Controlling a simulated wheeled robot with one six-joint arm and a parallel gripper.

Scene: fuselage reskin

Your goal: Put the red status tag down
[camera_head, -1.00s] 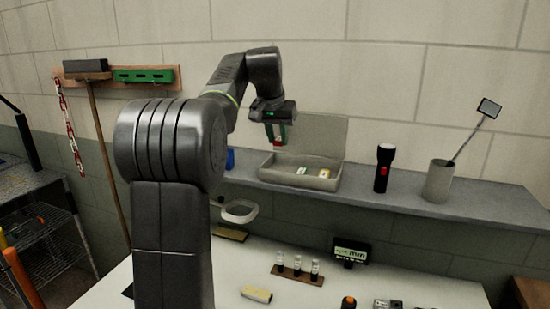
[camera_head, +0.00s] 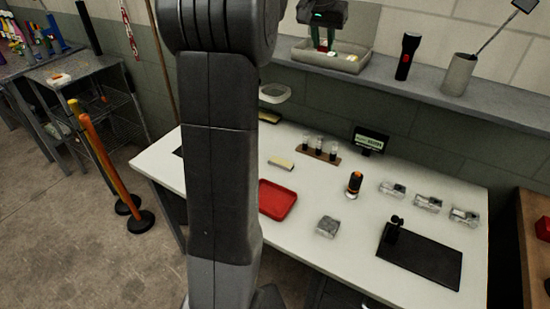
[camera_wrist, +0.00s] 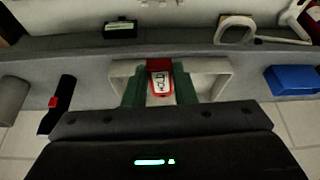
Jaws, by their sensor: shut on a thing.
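The red status tag (camera_wrist: 160,84), red with a white face and dark marks, is between the green fingers of my gripper (camera_wrist: 159,88) in the wrist view. My gripper is shut on it. In the head view my gripper (camera_head: 323,42) is over the open grey box (camera_head: 345,65) on the wall shelf, fingers pointing down. The box's rim (camera_wrist: 215,68) shows around the fingers in the wrist view. Whether the tag touches the box floor, I cannot tell.
On the shelf, a black flashlight (camera_head: 407,55) and a grey cup (camera_head: 459,74) stand right of the box. A blue box (camera_wrist: 292,80) shows in the wrist view. Below, the white table holds a red tray (camera_head: 278,199), a vial rack (camera_head: 318,149) and a black mat (camera_head: 420,256).

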